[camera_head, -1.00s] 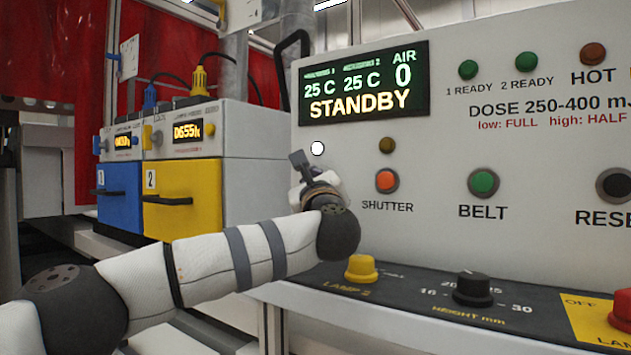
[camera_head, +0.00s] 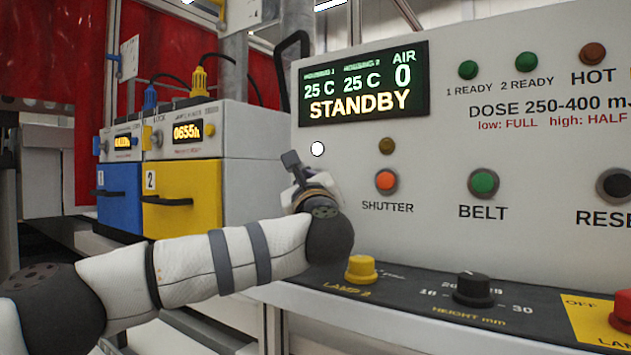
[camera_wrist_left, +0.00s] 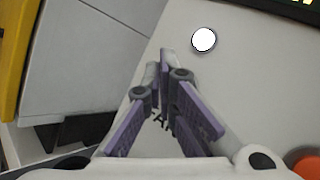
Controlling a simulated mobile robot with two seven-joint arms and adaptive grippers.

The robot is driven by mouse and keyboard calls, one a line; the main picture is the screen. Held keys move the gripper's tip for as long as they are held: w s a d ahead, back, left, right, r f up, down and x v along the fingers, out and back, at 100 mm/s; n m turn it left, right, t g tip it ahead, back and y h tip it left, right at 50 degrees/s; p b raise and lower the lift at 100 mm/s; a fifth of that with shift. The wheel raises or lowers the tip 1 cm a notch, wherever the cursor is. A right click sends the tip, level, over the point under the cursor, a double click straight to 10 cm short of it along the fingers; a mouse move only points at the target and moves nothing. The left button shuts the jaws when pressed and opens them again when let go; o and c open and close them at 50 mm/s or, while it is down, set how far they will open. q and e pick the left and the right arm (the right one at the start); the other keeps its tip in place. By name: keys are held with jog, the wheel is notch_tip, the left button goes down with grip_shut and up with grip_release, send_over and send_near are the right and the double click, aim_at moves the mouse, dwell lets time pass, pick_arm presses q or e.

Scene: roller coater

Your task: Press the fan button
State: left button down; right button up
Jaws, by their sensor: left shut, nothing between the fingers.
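The fan button itself is not visible. A round white lamp (camera_head: 317,149) sits on the panel left of the amber lamp, and it also shows in the left wrist view (camera_wrist_left: 203,40). My left gripper (camera_head: 291,160) is in front of the panel, just left of and below the white lamp. In the left wrist view its purple fingers (camera_wrist_left: 164,68) are close together at the tips, shut and empty. Part of a black label (camera_wrist_left: 162,121) shows between the fingers. Contact with the panel cannot be told. My right gripper is out of view.
The orange SHUTTER button (camera_head: 386,181), green BELT button (camera_head: 484,183) and black RESET button (camera_head: 614,186) are to the right. A yellow knob (camera_head: 360,268) and black height knob (camera_head: 473,288) stand on the ledge below. The display (camera_head: 364,84) reads STANDBY.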

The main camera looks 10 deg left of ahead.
pick_arm(q)
jog(key=s, duration=0.1)
jog(key=s+a, duration=0.1)
jog(key=s, duration=0.2)
jog(key=shift+s+a, duration=0.3)
jog(key=shift+a, duration=0.05)
dwell(0.5)
